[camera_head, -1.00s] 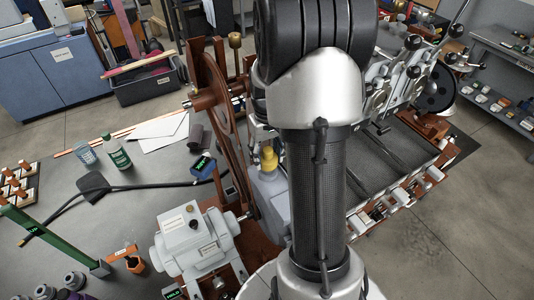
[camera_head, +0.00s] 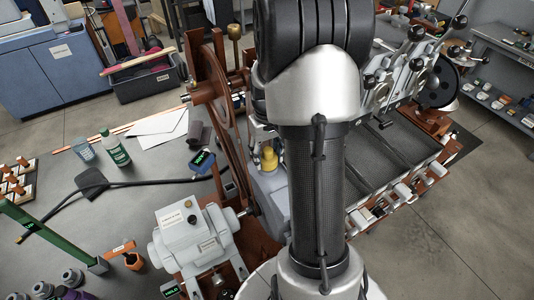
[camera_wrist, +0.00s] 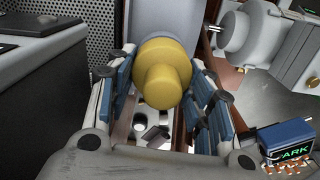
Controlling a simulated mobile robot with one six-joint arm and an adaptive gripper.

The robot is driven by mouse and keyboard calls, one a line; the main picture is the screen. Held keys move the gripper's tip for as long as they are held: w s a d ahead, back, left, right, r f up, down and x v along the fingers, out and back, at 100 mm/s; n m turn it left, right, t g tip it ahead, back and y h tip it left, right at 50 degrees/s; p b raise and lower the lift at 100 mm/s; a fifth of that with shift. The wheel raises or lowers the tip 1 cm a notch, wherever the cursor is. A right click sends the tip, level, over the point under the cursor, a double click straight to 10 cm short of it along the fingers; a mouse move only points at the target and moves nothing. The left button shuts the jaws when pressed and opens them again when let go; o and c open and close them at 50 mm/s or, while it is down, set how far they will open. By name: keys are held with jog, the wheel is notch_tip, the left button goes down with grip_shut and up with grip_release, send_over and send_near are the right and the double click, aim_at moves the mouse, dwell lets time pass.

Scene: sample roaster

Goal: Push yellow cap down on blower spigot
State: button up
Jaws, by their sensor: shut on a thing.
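The yellow cap (camera_wrist: 163,75) is a stepped round piece, its narrower knob facing the wrist camera. It sits between the two blue-padded fingers of my gripper (camera_wrist: 160,82), which are shut on it. In the head view the yellow cap (camera_head: 269,158) shows just left of my arm, over a pale grey housing (camera_head: 271,190). The blower spigot is hidden under the cap, so I cannot tell how far down the cap sits. My gripper is mostly hidden behind my arm in the head view.
A large brown wheel (camera_head: 226,120) stands close to the left of the cap. A grey motor (camera_head: 193,235) is at the lower left. A perforated panel (camera_wrist: 112,22) is close on the left in the wrist view. Levers and trays (camera_head: 400,150) stand right of my arm.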

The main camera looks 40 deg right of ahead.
aim_at(266, 148)
jog(key=shift+f, duration=0.35)
jog(key=o, duration=1.1)
jog(key=shift+r, duration=0.1)
jog(key=shift+w, duration=0.1)
jog(key=shift+r, duration=0.1)
jog(key=shift+r, duration=0.35)
notch_tip(266, 148, up, 11)
jog(key=shift+f, duration=0.1)
jog(key=shift+a, duration=0.15)
